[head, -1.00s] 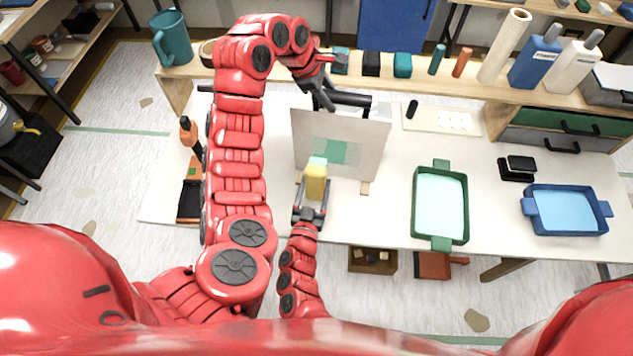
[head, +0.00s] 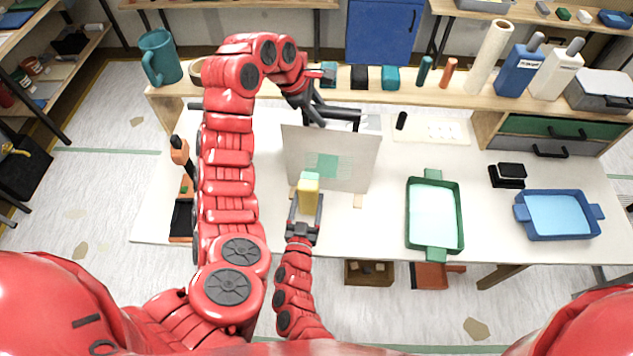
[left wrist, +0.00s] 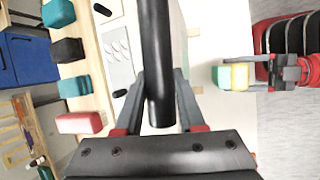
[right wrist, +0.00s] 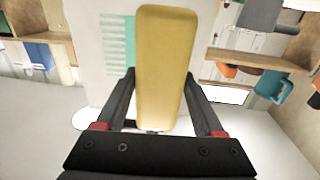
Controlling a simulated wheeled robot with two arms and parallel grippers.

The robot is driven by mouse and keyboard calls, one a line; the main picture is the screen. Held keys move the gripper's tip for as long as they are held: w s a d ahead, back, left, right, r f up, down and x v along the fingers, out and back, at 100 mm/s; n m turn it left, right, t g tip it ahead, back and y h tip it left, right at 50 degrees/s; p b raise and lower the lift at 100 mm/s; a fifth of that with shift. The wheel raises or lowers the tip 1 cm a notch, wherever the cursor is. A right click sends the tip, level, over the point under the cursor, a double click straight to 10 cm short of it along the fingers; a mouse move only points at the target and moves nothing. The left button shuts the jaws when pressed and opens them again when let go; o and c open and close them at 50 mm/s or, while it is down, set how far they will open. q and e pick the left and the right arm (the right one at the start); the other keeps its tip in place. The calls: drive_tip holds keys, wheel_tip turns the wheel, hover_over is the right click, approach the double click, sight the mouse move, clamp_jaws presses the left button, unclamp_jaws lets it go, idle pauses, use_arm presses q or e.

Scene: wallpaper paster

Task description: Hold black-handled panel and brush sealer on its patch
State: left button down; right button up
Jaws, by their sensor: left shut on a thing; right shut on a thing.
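The pale panel (head: 345,150) stands upright on the white table, with a green patch (head: 327,166) on its near face. My left gripper (head: 318,112) is behind the panel, shut on its black handle (left wrist: 157,55). My right gripper (head: 304,212) is shut on a yellow brush (head: 308,195) with a mint tip, in front of the panel just below and left of the patch. In the right wrist view the brush (right wrist: 165,70) hides part of the patch (right wrist: 117,42). In the left wrist view the brush tip (left wrist: 219,76) appears a little apart from the panel.
A green tray (head: 434,215) and a blue tray (head: 560,215) lie to the right, with a black block (head: 508,175) between. An orange-handled tool (head: 180,155) is at the left. A raised shelf (head: 440,96) with bottles and blocks runs along the back. The table between panel and green tray is clear.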

drive_tip(key=shift+w+d, duration=0.2)
drive_tip(key=shift+w, duration=2.1)
drive_tip(key=shift+w+d+r, duration=0.1)
drive_tip(key=shift+w+d, duration=0.05)
drive_tip(key=shift+w, duration=1.1)
idle(0.5)
drive_tip(key=shift+d, duration=0.1)
drive_tip(key=shift+s+d+r, duration=0.1)
drive_tip(key=shift+s+d, duration=0.05)
drive_tip(key=shift+d, duration=1.8)
drive_tip(key=shift+a, duration=0.1)
